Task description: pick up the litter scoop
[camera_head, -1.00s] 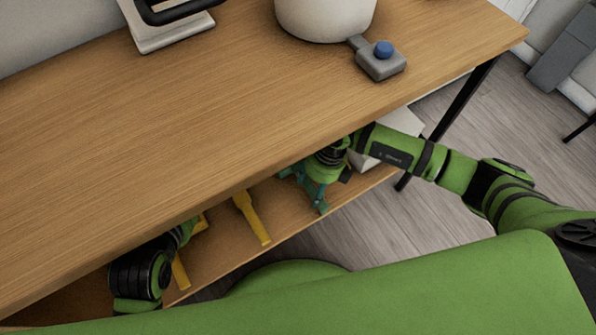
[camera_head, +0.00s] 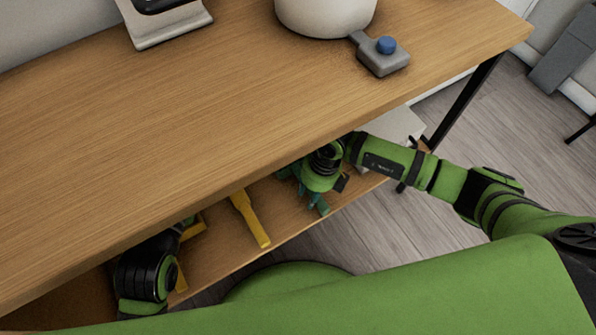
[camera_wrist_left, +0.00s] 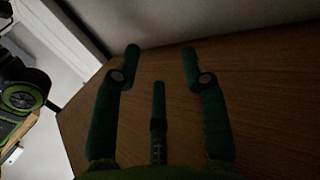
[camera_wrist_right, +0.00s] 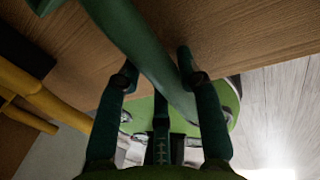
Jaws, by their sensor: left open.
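A dark teal, long-handled thing, seemingly the litter scoop (camera_wrist_right: 130,38), runs diagonally across the right wrist view. Its handle passes between the fingers of my right gripper (camera_wrist_right: 155,62). The fingers stand wide apart and do not look closed on it. In the head view my right gripper (camera_head: 310,192) is at the lower shelf's front edge, partly under the tabletop. My left gripper (camera_wrist_left: 161,55) is open and empty, facing a bare wooden surface. In the head view it is hidden under the tabletop.
The wooden tabletop (camera_head: 200,120) hangs over the lower shelf (camera_head: 285,220). A yellow-handled tool (camera_head: 250,218) lies on the shelf between my arms, with another yellow piece (camera_head: 192,230) by the left arm. A black table leg (camera_head: 465,100) stands beyond my right forearm.

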